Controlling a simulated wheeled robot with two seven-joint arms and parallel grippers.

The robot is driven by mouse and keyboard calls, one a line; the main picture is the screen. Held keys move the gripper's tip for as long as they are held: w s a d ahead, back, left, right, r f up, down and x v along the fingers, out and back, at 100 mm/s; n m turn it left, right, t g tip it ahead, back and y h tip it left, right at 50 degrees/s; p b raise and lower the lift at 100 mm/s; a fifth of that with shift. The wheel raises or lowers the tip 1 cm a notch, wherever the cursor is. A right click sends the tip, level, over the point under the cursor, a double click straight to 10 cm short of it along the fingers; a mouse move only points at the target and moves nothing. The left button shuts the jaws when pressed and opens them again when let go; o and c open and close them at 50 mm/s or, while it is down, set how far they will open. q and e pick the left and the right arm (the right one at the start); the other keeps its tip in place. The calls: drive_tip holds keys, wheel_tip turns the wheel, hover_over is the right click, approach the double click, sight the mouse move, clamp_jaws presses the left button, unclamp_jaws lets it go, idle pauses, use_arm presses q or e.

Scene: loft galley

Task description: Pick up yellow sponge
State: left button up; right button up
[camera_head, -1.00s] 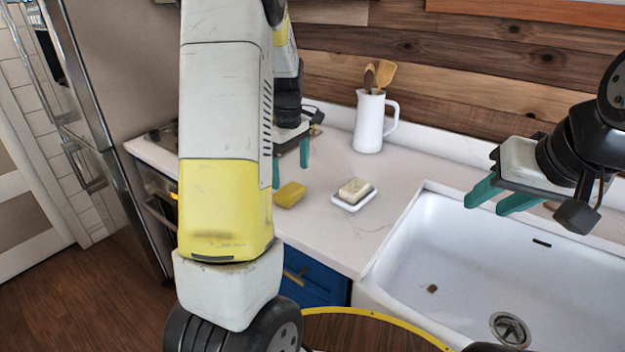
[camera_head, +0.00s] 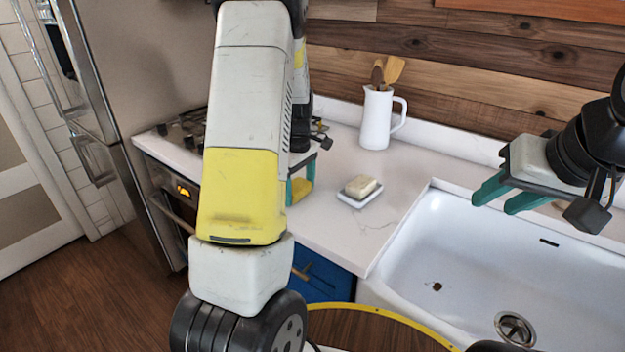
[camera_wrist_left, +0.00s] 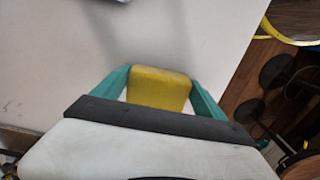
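The yellow sponge (camera_head: 301,188) lies on the pale counter, partly hidden by my left gripper. In the left wrist view the sponge (camera_wrist_left: 158,88) sits between the two teal fingertips. My left gripper (camera_head: 300,180) is low at the counter, with one finger on each side of the sponge. In the left wrist view the gripper (camera_wrist_left: 160,80) has its fingers spread about the sponge's width; any gap is very small. My right gripper (camera_head: 508,195) is open and empty above the sink.
A white dish (camera_head: 345,198) with a cream-coloured block (camera_head: 361,186) stands just right of the left gripper. A white jug (camera_head: 376,118) with wooden utensils is behind it. The sink (camera_head: 440,225) is to the right, and a stove (camera_head: 183,132) to the left.

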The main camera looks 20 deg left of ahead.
sight(300, 187)
use_arm(q)
drive_tip(key=c, duration=0.8)
drive_tip(key=shift+r, duration=0.15)
drive_tip(key=shift+r, duration=0.25)
wheel_tip(300, 187, up, 3)
drive_tip(key=shift+s+d, duration=0.1)
drive_tip(key=shift+d, duration=0.05)
drive_tip(key=s+d, duration=0.3)
drive_tip(key=s, duration=0.1)
drive_tip(key=s+d, duration=0.3)
drive_tip(key=s, duration=0.1)
drive_tip(key=s+d+r, duration=0.1)
drive_tip(key=s+d, duration=0.3)
drive_tip(key=shift+d+r, duration=0.1)
